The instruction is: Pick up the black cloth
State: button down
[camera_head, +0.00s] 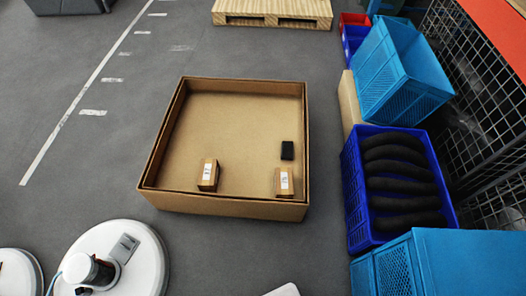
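A small black block-like item (287,150) lies inside a large open cardboard box (230,207) on the floor, near the box's right wall. It is the only dark thing in the box, and I cannot tell whether it is a folded cloth. Several long black rolled or padded items (400,186) lie side by side in a dark blue crate (357,215) to the right. I cannot tell whether these are cloth either. My gripper is not in view.
Two small cartons (208,174) (284,182) stand in the cardboard box near its front wall. Light blue crates (400,75) and a wire mesh rack (485,110) line the right side. A wooden pallet (272,10) lies at the back. The grey floor left of the box is clear.

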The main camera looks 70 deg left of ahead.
aim_at(287, 147)
jog(key=u, duration=1.9)
jog(key=z, duration=2.3)
jog(key=j+u, duration=0.1)
jog(key=u, duration=2.2)
jog(key=i+l, duration=0.2)
jog(key=i, duration=0.2)
